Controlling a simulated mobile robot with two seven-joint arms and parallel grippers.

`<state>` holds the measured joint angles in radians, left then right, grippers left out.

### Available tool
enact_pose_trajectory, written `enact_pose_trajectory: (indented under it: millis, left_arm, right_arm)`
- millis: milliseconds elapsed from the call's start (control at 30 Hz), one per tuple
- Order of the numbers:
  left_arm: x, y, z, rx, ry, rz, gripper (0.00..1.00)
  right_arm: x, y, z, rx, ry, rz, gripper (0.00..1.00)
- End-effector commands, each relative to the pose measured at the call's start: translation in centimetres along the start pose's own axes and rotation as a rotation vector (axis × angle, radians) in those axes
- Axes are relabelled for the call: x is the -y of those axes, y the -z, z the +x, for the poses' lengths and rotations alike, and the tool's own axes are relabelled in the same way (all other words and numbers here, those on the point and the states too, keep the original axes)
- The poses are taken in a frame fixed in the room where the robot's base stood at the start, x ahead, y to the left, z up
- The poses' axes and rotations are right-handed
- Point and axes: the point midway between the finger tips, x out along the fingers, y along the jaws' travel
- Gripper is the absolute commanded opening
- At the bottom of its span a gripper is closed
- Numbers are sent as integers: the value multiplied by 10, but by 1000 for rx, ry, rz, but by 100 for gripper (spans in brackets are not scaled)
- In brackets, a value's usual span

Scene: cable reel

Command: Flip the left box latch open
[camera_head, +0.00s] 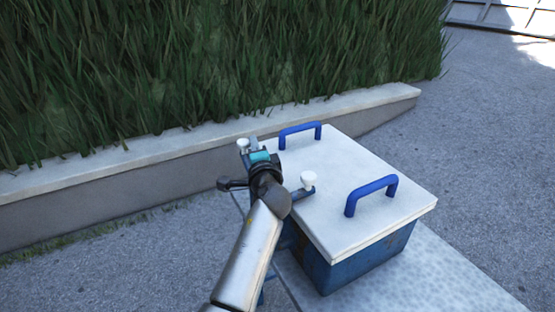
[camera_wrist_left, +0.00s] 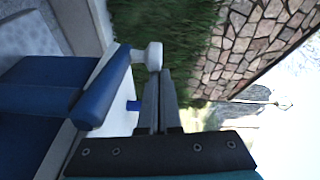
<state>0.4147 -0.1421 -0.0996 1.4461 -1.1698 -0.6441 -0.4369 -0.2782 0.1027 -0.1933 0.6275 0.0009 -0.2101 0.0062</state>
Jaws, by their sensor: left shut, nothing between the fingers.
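A blue box (camera_head: 368,262) with a white lid (camera_head: 338,172) stands in front of me. Two latches with white knobs sit along the lid's left side. The left latch's knob (camera_head: 243,144) is at the far end, partly behind my left gripper (camera_head: 253,146). The other latch's knob (camera_head: 308,179) stands nearer, its blue arm beside my wrist. In the left wrist view, my gripper's fingers (camera_wrist_left: 163,88) are shut and empty, close beside a white knob (camera_wrist_left: 150,56) on a blue latch arm (camera_wrist_left: 103,90). I cannot tell whether they touch. My right gripper is not in view.
Two blue handles stand up from the lid, one at the back (camera_head: 300,130) and one at the right (camera_head: 371,190). The box rests on a pale speckled surface (camera_head: 440,270). A low concrete wall (camera_head: 120,185) with tall grass runs behind. Open pavement lies to the right.

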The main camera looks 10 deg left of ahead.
Motion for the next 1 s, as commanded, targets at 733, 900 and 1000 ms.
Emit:
enact_pose_trajectory:
  millis: [733, 900, 1000]
  left_arm:
    - [0, 0, 0, 0, 0, 0, 0]
    - [1, 0, 0, 0, 0, 0, 0]
    - [8, 1, 0, 0, 1, 0, 0]
  right_arm:
    - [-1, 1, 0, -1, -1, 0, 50]
    - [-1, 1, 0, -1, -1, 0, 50]
    - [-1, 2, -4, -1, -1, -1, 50]
